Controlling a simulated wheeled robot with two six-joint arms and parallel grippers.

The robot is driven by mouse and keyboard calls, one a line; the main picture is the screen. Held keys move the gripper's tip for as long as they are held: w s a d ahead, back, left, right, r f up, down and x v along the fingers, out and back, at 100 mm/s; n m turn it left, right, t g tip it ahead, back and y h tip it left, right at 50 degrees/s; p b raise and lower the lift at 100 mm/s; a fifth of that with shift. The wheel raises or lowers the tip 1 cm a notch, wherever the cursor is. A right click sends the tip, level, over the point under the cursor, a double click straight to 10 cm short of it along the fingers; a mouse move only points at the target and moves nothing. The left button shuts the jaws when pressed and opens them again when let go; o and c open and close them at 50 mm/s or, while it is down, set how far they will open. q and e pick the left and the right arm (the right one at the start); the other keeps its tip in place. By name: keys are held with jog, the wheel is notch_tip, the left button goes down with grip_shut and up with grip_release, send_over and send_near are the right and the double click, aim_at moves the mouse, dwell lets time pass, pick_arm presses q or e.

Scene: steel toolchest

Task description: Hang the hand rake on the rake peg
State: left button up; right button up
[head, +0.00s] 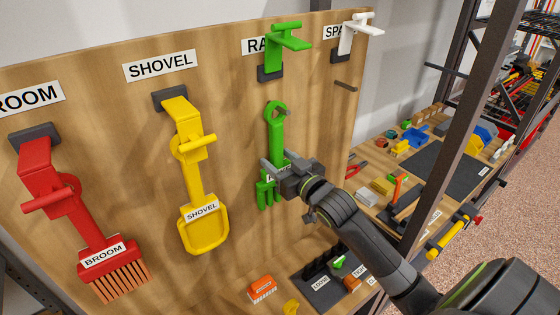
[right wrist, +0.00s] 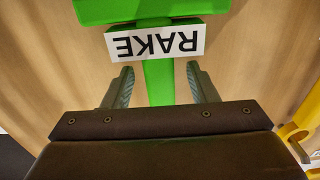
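The green hand rake (head: 277,135) is upright against the wooden board, with its ring at the top and its tines at the bottom. A short bare peg seems to pass through the ring. The green rake peg (head: 288,37) sticks out from the board above it, empty, beside the partly covered RAKE label. My right gripper (head: 275,171) is at the lower part of the rake. In the right wrist view its open fingers stand on both sides of the green handle (right wrist: 158,85), with gaps, just short of the RAKE tag (right wrist: 155,42). My left gripper is out of view.
The yellow shovel (head: 193,170) and red broom (head: 77,215) hang to the left on their own pegs. A white peg (head: 357,35) and a bare metal peg (head: 345,86) are to the right. A dark upright post (head: 455,130) stands right of the board. Small items lie below.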

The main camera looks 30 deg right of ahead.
jog(key=shift+s+d+f, duration=0.1)
jog(key=shift+s+f, duration=0.05)
jog(key=shift+s, duration=0.45)
jog(key=s+d+b, duration=0.1)
jog(key=s, duration=1.5)
jog(key=shift+s+d, duration=0.1)
